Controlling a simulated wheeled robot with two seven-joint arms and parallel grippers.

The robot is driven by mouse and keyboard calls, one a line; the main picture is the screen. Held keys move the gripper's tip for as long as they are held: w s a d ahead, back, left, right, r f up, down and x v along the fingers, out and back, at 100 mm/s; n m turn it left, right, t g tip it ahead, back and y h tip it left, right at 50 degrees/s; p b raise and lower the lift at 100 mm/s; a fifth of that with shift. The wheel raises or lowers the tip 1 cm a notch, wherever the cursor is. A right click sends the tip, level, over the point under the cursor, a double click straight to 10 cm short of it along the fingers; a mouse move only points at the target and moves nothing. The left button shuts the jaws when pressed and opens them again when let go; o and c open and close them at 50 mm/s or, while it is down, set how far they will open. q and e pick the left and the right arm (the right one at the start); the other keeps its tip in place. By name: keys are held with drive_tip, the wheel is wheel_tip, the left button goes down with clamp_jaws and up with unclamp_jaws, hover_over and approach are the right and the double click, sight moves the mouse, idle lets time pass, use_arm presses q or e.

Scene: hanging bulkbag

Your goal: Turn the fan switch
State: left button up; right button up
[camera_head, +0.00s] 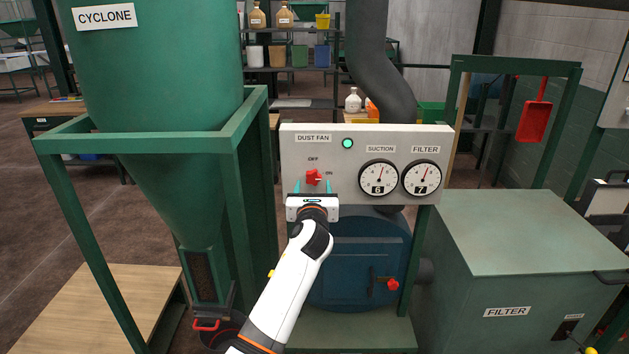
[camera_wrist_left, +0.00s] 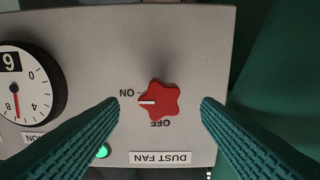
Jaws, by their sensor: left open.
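The fan switch (camera_head: 313,177) is a red star-shaped knob on the grey DUST FAN panel (camera_head: 355,144). It also shows in the left wrist view (camera_wrist_left: 165,99), where the panel appears upside down. The knob's white pointer faces the ON mark. A green lamp (camera_head: 348,143) above the switch looks lit. My left gripper (camera_head: 313,186) is open in front of the panel. In the left wrist view its two teal fingers (camera_wrist_left: 160,104) stand on either side of the knob, with a gap on both sides. My right gripper is not in view.
The suction gauge (camera_head: 378,178) and filter gauge (camera_head: 422,178) sit on the panel right of the switch. The green cyclone frame (camera_head: 240,140) stands close on the left. A green filter box (camera_head: 530,240) stands right. A blue drum (camera_head: 360,255) is below the panel.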

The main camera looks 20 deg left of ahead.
sight(313, 180)
use_arm(q)
drive_tip(key=shift+x, duration=1.95)
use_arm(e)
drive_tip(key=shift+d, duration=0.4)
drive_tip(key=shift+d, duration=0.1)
use_arm(q)
drive_tip(key=c, duration=1)
